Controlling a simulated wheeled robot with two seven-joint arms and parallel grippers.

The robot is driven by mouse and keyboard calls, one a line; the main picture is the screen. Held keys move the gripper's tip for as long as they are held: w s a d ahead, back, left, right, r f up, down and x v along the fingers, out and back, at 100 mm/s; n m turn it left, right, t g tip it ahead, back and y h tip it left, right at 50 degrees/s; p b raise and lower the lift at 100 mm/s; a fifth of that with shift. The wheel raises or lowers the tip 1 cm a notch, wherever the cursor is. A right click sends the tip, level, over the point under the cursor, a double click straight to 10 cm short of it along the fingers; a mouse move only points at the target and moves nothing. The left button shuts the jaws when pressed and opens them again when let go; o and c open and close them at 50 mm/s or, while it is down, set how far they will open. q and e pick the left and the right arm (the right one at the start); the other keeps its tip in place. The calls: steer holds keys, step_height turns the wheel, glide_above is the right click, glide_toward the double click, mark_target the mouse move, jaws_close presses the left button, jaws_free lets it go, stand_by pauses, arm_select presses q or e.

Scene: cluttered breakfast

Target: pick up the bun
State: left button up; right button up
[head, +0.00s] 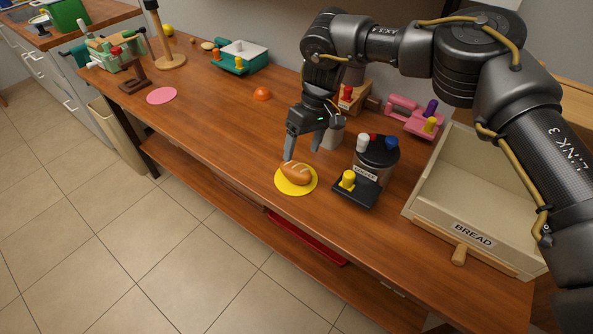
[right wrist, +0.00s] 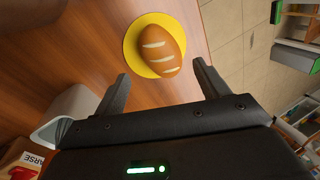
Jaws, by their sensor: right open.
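The bun (head: 296,173) is a brown loaf with pale slashes, lying on a round yellow mat (head: 283,186) near the front edge of the wooden table. My right gripper (head: 302,157) is open and empty, a little above and behind the bun. In the right wrist view the bun (right wrist: 163,50) lies on the yellow mat (right wrist: 133,47), beyond the tips of the open fingers (right wrist: 163,82) and roughly centred between them. My left gripper is not in either view.
A dark canister (head: 374,158) and a black stand with a yellow knob (head: 348,180) are right of the bun. A white container (head: 333,135) stands behind it. The BREAD drawer (head: 473,236) is open at right. The table left of the bun is largely clear, with a pink mat (head: 161,96).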

mark_target(298, 164)
steer(key=shift+s+a+f, duration=0.15)
steer(key=shift+f, duration=0.2)
steer(key=shift+s+f, duration=0.15)
steer(key=shift+f, duration=0.25)
steer(key=p+x, duration=0.1)
steer(key=x, duration=0.2)
steer(key=shift+a+f, duration=0.1)
steer(key=shift+f, duration=0.55)
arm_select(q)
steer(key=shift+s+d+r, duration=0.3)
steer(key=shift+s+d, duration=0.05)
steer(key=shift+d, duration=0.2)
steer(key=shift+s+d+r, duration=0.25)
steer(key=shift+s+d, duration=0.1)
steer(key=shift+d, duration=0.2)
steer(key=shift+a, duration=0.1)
arm_select(e)
steer(key=c, duration=1.1)
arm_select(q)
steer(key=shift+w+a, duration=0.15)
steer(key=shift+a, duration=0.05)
arm_select(e)
steer(key=shift+o, duration=0.2)
